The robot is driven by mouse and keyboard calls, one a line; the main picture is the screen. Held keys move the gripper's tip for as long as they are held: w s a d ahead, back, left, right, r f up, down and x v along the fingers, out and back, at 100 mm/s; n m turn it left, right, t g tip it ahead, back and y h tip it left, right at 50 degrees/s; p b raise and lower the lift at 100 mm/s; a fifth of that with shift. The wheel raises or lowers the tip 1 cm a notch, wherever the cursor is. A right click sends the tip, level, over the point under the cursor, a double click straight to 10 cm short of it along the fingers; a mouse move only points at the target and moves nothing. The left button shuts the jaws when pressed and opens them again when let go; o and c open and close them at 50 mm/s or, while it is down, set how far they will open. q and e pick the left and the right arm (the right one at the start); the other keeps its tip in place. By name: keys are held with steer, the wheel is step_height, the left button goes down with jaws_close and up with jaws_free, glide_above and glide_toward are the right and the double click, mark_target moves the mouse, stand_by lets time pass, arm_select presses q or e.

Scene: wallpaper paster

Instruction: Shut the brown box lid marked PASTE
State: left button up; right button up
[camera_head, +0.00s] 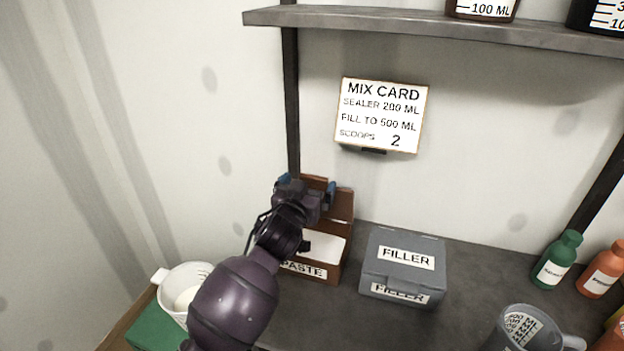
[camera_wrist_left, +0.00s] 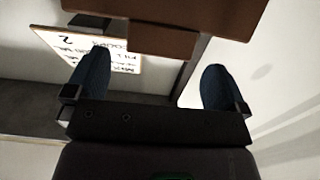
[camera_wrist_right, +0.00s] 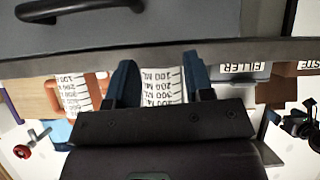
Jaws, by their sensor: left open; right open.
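The brown box marked PASTE (camera_head: 334,270) stands on the counter with its lid (camera_head: 341,206) raised at the back. White contents show inside. My left gripper (camera_head: 308,185) is open at the raised lid, its blue fingers spread and partly covering it. In the left wrist view the brown lid (camera_wrist_left: 200,15) lies just beyond the open fingers (camera_wrist_left: 155,75); I cannot tell whether they touch it. My left arm hides part of the box's left side. My right gripper (camera_wrist_right: 160,85) is open and empty in the right wrist view and out of the head view.
A closed grey FILLER box (camera_head: 402,262) stands right of the brown box. A white tub (camera_head: 172,283) is at left, a measuring jug (camera_head: 520,325) at front right, and green (camera_head: 557,260) and orange (camera_head: 603,270) bottles at right. A shelf (camera_head: 430,25) and mix card (camera_head: 383,115) are above.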

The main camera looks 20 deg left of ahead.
arm_select(q)
steer(key=s, duration=0.7)
steer(key=shift+s, duration=0.15)
arm_select(e)
steer(key=shift+w+r, duration=0.15)
steer(key=shift+w, duration=0.25)
arm_select(q)
steer(key=shift+a, duration=0.1)
